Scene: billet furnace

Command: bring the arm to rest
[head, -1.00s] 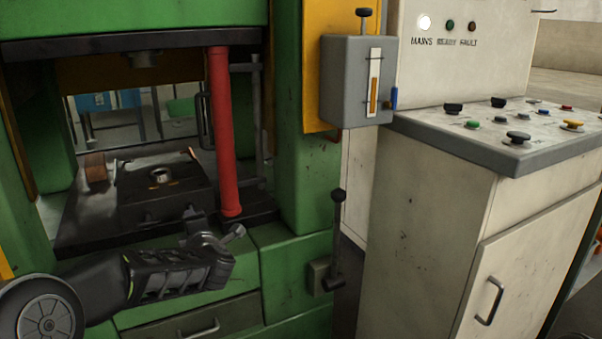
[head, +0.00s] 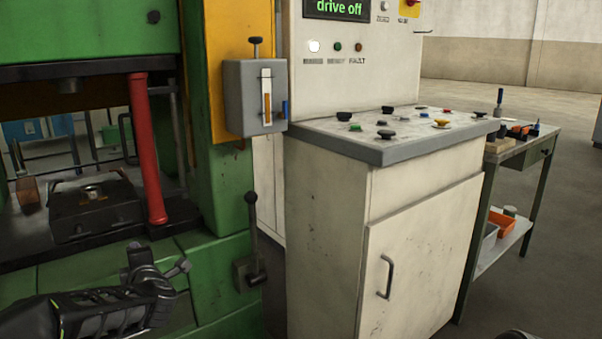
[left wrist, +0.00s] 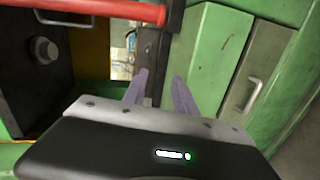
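My left gripper (head: 160,262) is at the lower left of the head view, in front of the green press (head: 210,285). Its two pale fingers stand apart with nothing between them in the left wrist view (left wrist: 160,82). The red post (head: 146,150) of the press opening stands behind and above it; the gripper looks apart from it. My right gripper is not in view.
A black lever (head: 253,235) juts from the press front. A grey slider box (head: 255,97) hangs above it. The cream control cabinet (head: 330,240) with several buttons stands to the right. A side table (head: 525,155) holds tools and bins. Open floor lies beyond.

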